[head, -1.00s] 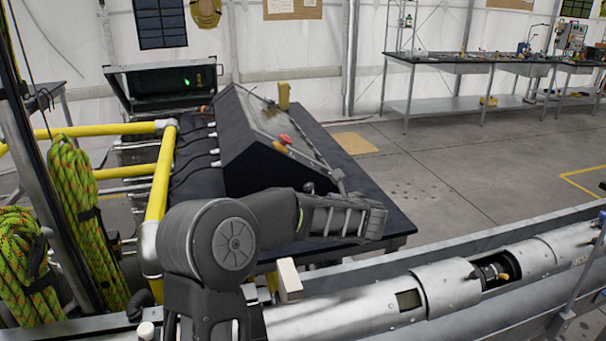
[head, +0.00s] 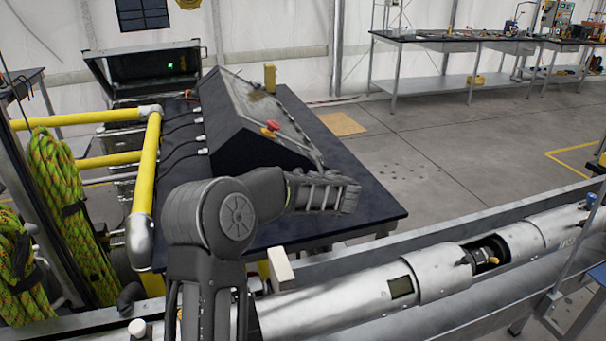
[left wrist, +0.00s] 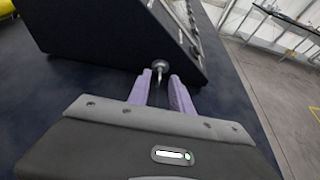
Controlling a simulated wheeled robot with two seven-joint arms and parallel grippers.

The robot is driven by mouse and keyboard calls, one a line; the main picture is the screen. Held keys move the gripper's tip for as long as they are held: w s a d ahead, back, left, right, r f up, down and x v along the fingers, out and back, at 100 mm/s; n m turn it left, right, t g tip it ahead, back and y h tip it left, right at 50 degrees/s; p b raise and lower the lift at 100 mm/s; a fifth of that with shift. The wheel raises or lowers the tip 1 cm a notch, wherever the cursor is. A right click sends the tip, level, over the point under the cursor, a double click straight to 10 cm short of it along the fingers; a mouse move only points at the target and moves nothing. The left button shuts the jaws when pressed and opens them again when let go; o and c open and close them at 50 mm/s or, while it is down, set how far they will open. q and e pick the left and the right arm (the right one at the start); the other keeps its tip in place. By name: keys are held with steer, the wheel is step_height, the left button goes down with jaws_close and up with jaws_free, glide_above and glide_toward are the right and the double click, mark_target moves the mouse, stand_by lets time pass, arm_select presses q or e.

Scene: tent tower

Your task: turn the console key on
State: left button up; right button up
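The console (head: 235,125) is a dark sloped box on a dark table, with a red button (head: 272,125) and a yellow part on top. In the left wrist view, the console (left wrist: 110,30) shows its dark side. A small metal key (left wrist: 160,66) sticks out near its lower edge. My left gripper (left wrist: 160,78) is open, its two purple fingers apart, with the key between or just beyond the fingertips; contact cannot be told. In the head view my left arm reaches in front of the console, and its fingers and the key are hidden. My right gripper is not in view.
The dark table (head: 365,205) has bare room right of the console. Yellow rails (head: 146,165) and cables stand at its left. Green rope coils (head: 58,180) hang at far left. A long metal cylinder (head: 340,300) lies in front. Workbenches (head: 440,42) stand at the back.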

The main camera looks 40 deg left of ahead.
arm_select(q)
steer(key=shift+x, duration=1.35)
jaws_close()
stand_by(0.4)
